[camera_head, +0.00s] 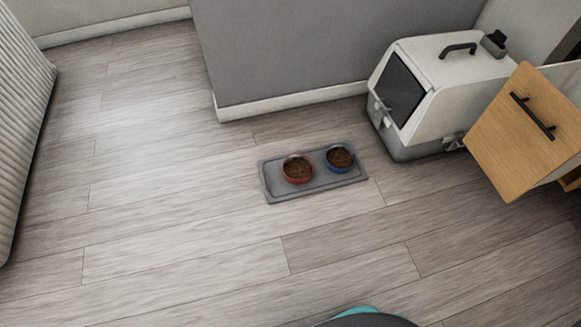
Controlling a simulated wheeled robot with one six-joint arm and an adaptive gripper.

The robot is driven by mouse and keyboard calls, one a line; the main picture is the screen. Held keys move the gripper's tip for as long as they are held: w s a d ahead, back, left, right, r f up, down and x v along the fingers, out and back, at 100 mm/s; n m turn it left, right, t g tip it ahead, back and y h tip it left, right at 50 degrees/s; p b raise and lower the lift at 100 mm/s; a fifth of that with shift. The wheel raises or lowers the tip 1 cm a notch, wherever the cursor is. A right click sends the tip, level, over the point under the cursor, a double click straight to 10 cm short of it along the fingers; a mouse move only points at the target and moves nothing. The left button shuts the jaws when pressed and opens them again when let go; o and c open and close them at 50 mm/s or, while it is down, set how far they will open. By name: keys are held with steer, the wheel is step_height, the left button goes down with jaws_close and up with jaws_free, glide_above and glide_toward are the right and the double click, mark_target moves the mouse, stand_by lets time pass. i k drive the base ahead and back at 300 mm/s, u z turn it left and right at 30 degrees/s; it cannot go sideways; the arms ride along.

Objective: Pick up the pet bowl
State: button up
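Two pet bowls stand side by side on a grey tray (275,190) on the wood floor. The left one is a red bowl (297,180) and the right one is a blue bowl (340,168). Both hold brown kibble and sit upright. My gripper is not in view. A dark rounded shape with a teal edge at the bottom of the picture seems to be part of my own body.
A white and grey pet carrier (445,85) stands behind and right of the tray. A grey wall corner (215,70) is behind; a ribbed white panel (20,110) is at left. Floor in front is clear.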

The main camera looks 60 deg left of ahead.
mark_target(340, 159)
steer(key=u, duration=0.5)
steer(key=k, duration=0.2)
steer(key=u, duration=0.9)
steer(key=i, duration=1)
steer(key=u, duration=0.55)
